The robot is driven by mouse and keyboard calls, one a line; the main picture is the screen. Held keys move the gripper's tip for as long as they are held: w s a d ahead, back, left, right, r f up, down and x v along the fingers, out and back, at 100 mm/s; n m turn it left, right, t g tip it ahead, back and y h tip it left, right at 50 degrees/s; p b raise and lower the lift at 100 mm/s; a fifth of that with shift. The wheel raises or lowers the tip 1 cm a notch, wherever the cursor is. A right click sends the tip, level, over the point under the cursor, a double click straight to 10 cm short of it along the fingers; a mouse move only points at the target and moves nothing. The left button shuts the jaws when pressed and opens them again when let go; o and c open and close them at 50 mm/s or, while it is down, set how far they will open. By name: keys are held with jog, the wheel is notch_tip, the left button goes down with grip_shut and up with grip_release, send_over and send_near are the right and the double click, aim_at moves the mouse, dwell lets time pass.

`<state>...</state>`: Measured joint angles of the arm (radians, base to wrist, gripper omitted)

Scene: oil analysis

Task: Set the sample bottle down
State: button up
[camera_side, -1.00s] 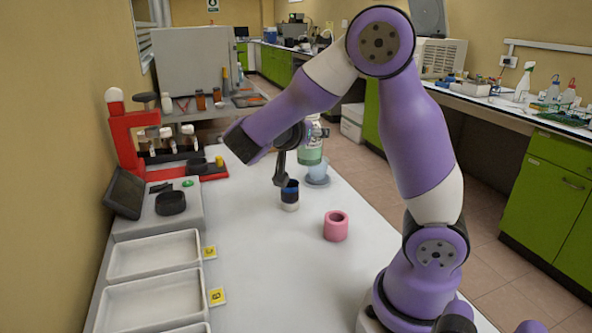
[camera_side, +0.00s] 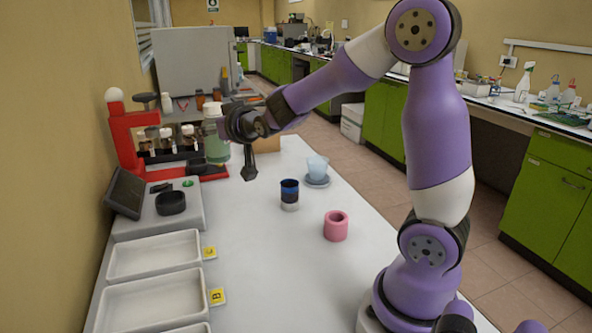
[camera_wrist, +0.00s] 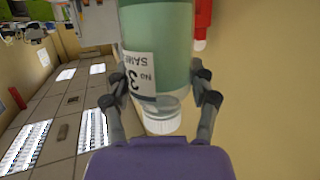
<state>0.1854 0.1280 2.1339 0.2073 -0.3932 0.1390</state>
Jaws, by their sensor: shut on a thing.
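The sample bottle (camera_side: 217,148) is clear, with green liquid, a white label and a white cap. It is upright in the side view, in the air above the far left part of the white table (camera_side: 270,270), beside the red stand. My gripper (camera_side: 231,124) is shut on it from the right. In the wrist view the bottle (camera_wrist: 158,45) shows inverted, its label reading No 3, with my gripper's fingers (camera_wrist: 160,98) on either side. The bottle's base is cut off at the top there.
The red stand (camera_side: 125,140) with several small bottles is close to the held bottle.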

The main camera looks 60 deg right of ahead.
aim_at(228, 151)
jog(key=f, duration=0.3)
jog(key=d+f, duration=0.1)
jog(key=f, duration=0.1)
jog(key=shift+s+f, duration=0.1)
jog(key=shift+f, duration=0.25)
jog(key=shift+d+f, duration=5.25)
jog(key=shift+d, duration=0.1)
jog(key=shift+f, duration=0.15)
jog(key=o, duration=1.4)
